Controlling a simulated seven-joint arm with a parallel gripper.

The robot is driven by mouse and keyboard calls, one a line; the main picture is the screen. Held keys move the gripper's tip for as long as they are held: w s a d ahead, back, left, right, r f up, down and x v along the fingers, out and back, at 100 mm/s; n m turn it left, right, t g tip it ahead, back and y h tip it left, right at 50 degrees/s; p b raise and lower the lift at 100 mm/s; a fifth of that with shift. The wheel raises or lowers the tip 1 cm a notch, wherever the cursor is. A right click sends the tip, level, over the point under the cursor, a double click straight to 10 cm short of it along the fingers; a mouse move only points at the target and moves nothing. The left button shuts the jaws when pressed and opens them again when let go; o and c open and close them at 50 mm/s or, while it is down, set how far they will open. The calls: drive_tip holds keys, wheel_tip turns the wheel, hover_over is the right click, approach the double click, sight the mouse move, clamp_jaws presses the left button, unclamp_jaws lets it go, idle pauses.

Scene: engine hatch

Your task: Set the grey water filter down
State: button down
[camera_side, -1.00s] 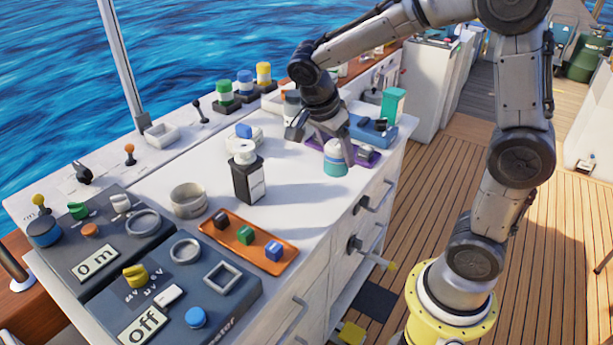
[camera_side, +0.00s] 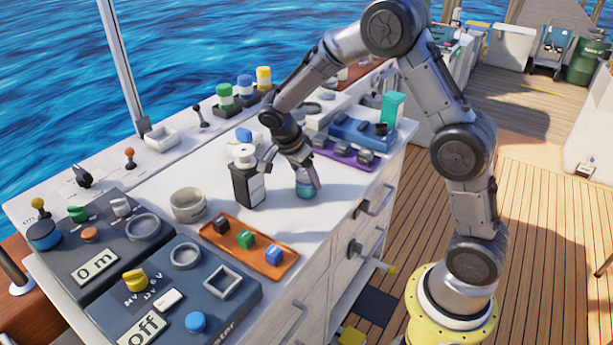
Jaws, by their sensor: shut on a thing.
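The grey water filter (camera_side: 306,190), a small round piece that shows blue-teal low down, is in my gripper (camera_side: 304,177) over the middle of the white counter. My gripper points down and is shut on it; the fingers hide its upper part. The filter looks upright and low over the counter top; I cannot tell whether it touches. A black bottle with a white cap (camera_side: 247,178) stands just left of my gripper.
An orange tray with small cubes (camera_side: 285,262) lies in front. A purple tray (camera_side: 343,154) and a blue box (camera_side: 362,131) are behind right. A grey ring (camera_side: 188,203) stands left. Counter right of the filter is clear up to its edge.

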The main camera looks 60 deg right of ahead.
drive_tip(key=shift+f, duration=0.15)
drive_tip(key=shift+c, duration=0.4)
unclamp_jaws()
drive_tip(key=v, duration=1.1)
drive_tip(key=s+a+r+n+t+y, duration=0.2)
drive_tip(key=s+r+n, duration=0.4)
drive_tip(key=s, duration=0.2)
drive_tip(key=s+a+n+t+y, duration=0.1)
drive_tip(key=s+a+n+t, duration=0.1)
drive_tip(key=s+n, duration=0.5)
drive_tip(key=s+a+n+t+y, duration=0.1)
drive_tip(key=s+a+n+t, duration=0.1)
drive_tip(key=s+n, duration=0.5)
drive_tip(key=shift+s+n+t, duration=0.3)
drive_tip(key=shift+s, duration=0.95)
